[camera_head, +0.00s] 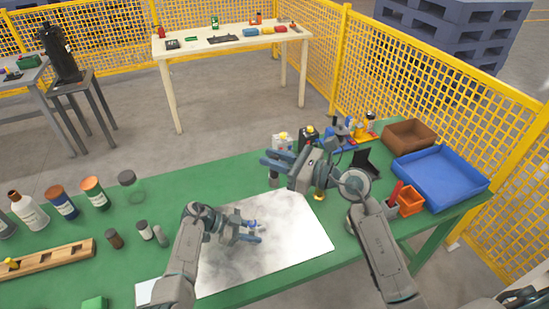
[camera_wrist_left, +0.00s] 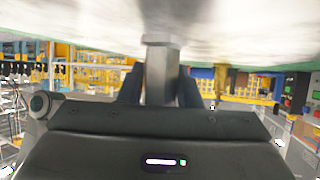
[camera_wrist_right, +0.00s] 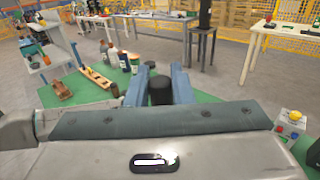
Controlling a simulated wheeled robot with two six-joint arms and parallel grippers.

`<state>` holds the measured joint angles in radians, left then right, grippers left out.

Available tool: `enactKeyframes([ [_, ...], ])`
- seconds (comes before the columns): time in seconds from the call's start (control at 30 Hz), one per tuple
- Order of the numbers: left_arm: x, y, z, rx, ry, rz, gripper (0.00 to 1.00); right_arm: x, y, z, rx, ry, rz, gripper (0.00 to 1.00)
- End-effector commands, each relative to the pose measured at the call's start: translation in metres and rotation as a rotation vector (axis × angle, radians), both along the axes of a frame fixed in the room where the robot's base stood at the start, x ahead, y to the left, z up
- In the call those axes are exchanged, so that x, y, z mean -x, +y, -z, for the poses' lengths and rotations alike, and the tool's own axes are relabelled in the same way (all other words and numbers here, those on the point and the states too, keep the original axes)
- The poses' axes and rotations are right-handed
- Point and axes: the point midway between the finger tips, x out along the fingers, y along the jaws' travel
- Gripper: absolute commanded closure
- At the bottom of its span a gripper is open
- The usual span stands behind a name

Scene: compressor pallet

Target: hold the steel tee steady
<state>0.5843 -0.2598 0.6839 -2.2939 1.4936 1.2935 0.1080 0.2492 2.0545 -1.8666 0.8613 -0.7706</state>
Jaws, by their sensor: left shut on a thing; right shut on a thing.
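The steel tee (camera_wrist_left: 161,72) appears in the left wrist view as a grey metal part with a flat-sided end, between the gripper fingers. Only part of it shows; the fingers hide the rest. My left gripper (camera_head: 254,231) is shut on it, low over the pale mat. In the head view the tee is hardly visible. My right gripper (camera_head: 271,165) is higher and farther back, above the mat's far edge. It is shut on a dark cylinder (camera_wrist_right: 161,91), seen in the right wrist view; what it belongs to is not clear.
The pale mat (camera_head: 300,247) lies on the green table (camera_head: 190,190). A small brass-coloured piece (camera_head: 319,196) is below the right gripper. A blue tray (camera_head: 440,180), brown bin (camera_head: 409,137) and orange bin (camera_head: 410,205) are at right. Bottles (camera_head: 62,204) and a wooden rack (camera_head: 50,262) are at left.

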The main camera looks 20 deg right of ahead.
Motion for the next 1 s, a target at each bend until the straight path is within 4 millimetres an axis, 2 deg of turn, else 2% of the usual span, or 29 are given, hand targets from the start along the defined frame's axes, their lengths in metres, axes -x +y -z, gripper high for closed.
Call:
enactKeyframes([
  [0.17,0.000,0.000,0.001,-0.001,0.001,0.000,0.82,-0.002,0.003,0.004,-0.003,0.002,0.000,1.00],
  [0.27,0.000,0.000,0.001,-0.001,0.001,0.000,0.82,-0.007,0.012,0.019,-0.007,0.004,-0.002,1.00],
  [0.5,0.001,0.000,0.001,-0.001,0.001,0.000,0.82,-0.017,0.050,0.064,-0.006,0.005,-0.021,1.00],
  [0.6,0.000,0.000,0.001,-0.001,0.001,0.000,0.82,-0.018,0.060,0.075,-0.003,0.002,-0.027,1.00],
  [1.0,0.001,0.000,0.001,-0.001,0.001,0.000,0.82,-0.019,0.064,0.079,0.000,0.000,-0.030,1.00],
])
